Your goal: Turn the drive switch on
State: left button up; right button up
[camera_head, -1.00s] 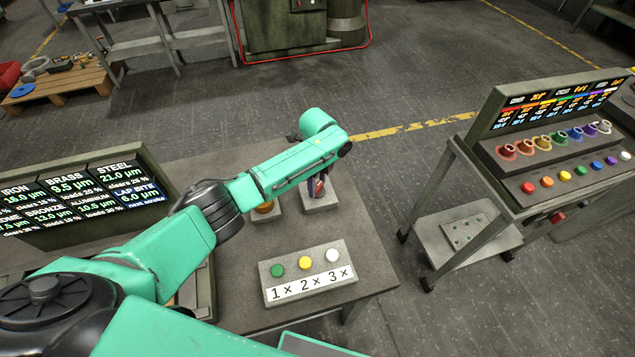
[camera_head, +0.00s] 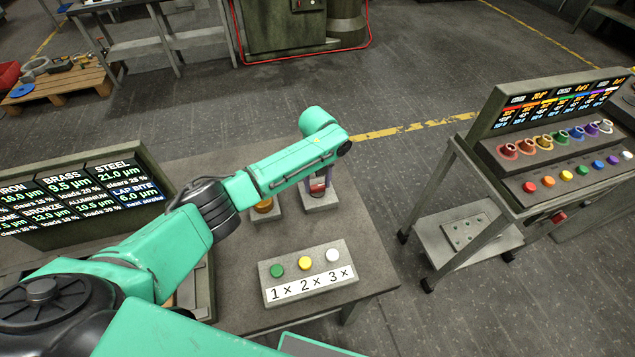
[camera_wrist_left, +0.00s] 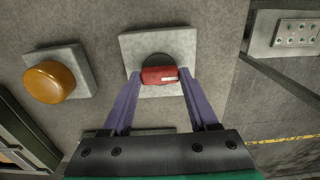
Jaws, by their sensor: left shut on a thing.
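The drive switch is a red knob (camera_wrist_left: 159,75) with a white mark, on a dark round base on a pale square plate (camera_wrist_left: 184,43). It stands on the grey table, and in the head view its plate (camera_head: 322,205) shows below my left wrist. My left gripper (camera_wrist_left: 160,78) is shut on the red knob, with one purple finger at each side. In the head view the left gripper (camera_head: 319,186) points down at the switch, and the knob is partly hidden between the fingers. My right gripper is in neither view.
An amber round button (camera_wrist_left: 48,82) on its own plate sits just left of the switch. A box with green, yellow and white buttons (camera_head: 305,263) stands nearer. A display panel (camera_head: 85,190) is at left. A cart with coloured knobs (camera_head: 530,183) stands right, across open floor.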

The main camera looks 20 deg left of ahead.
aim_at(318, 186)
pick_arm(q)
jog(key=shift+w+r, duration=0.1)
jog(key=shift+r, duration=0.05)
dwell(0.3)
jog(key=o, duration=1.4)
notch_tip(318, 186, up, 14)
jog(key=shift+r+b, duration=0.25)
jog(key=shift+b, duration=0.8)
jog(key=shift+f, duration=0.1)
